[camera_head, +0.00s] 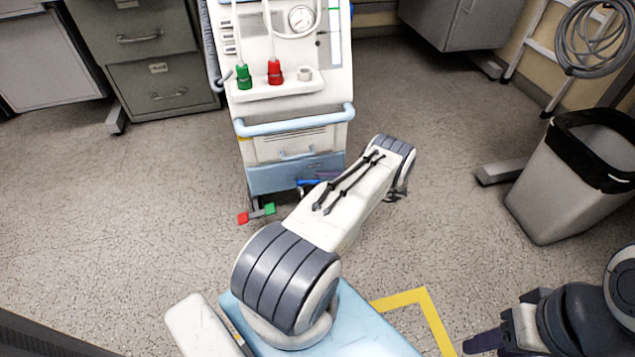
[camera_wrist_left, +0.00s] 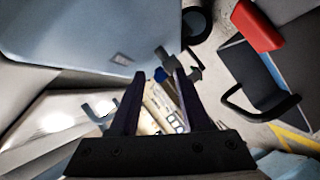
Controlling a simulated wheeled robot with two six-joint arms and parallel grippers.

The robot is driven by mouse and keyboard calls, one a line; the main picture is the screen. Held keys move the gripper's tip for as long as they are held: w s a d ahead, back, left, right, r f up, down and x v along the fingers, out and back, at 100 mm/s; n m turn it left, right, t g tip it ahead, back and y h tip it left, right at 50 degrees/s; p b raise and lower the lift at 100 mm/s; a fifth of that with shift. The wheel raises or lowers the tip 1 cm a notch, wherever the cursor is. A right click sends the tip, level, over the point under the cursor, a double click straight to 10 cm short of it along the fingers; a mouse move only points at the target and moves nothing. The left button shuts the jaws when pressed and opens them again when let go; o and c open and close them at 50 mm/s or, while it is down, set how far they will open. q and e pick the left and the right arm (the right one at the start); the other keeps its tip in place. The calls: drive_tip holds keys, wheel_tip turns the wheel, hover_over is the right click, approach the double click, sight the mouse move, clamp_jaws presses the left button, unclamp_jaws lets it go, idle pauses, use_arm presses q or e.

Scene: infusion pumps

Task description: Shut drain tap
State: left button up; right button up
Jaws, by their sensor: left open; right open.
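The machine (camera_head: 290,120) stands at the back centre, with a blue lower cabinet (camera_head: 285,176). I cannot make out a drain tap for certain. A small blue bar (camera_head: 308,182) shows low by the cabinet's right front. My left gripper (camera_head: 328,175) is mostly hidden behind my left arm, with a bit of purple finger beside this bar. In the left wrist view its two dark purple fingers (camera_wrist_left: 155,85) are apart, with a small dark fitting (camera_wrist_left: 190,62) just beyond the right tip. Contact cannot be told. My right gripper (camera_head: 485,342) is at the lower right, partly cut off.
A red pedal (camera_head: 243,218) and a green pedal (camera_head: 269,209) are low at the machine's left front. A grey bin (camera_head: 565,185) stands at the right. Filing cabinets (camera_head: 150,60) line the back left. Floor is clear on both sides of the machine.

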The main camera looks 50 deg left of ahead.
use_arm(q)
drive_tip(key=shift+x, duration=1)
drive_tip(key=shift+c, duration=0.3)
clamp_jaws()
drive_tip(key=n+g+h+b, duration=0.1)
drive_tip(key=b, duration=0.2)
drive_tip(key=a+n+g+h+b, duration=0.1)
drive_tip(key=b, duration=0.3)
drive_tip(key=shift+w+g, duration=0.3)
drive_tip(key=shift+w, duration=0.1)
